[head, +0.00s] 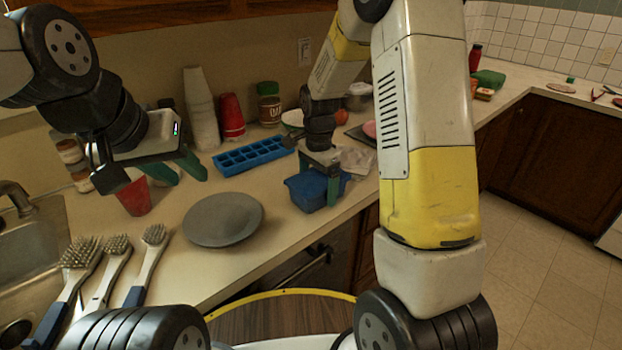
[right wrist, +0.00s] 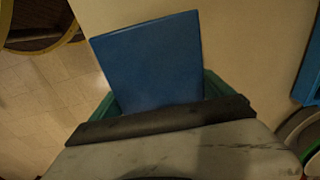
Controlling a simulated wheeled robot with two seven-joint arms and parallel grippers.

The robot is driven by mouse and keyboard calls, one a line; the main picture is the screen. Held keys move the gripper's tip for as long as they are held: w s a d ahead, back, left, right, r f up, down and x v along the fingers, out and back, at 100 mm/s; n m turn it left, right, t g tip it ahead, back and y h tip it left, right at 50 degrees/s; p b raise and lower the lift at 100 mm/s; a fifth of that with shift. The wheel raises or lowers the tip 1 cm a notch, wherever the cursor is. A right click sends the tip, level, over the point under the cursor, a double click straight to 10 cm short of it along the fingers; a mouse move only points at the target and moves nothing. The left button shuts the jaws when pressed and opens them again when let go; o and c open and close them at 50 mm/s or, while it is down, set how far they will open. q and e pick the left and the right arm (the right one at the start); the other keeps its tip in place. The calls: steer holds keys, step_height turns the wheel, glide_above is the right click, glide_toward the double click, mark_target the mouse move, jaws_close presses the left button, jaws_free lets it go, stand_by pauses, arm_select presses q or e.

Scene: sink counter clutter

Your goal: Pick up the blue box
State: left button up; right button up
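The blue box (head: 305,192) is near the front edge of the counter in the head view. In the right wrist view the blue box (right wrist: 150,62) fills the middle, between two green fingers. My right gripper (head: 332,182) is over the box, one finger on its right side; the other is largely hidden. In the right wrist view, my right gripper (right wrist: 160,100) straddles the box closely; I cannot tell whether the fingers press on it. My left gripper (head: 178,168) is empty above the counter, its green fingers apart, close to a red cup (head: 134,195).
A blue ice tray (head: 252,155) lies behind the box. A grey plate (head: 223,219) is left of it, and several brushes (head: 110,262) lie by the sink (head: 32,245). Stacked cups (head: 201,108) and a jar (head: 269,104) stand along the wall.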

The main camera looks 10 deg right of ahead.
steer(key=shift+c, duration=0.9)
steer(key=shift+r, duration=0.1)
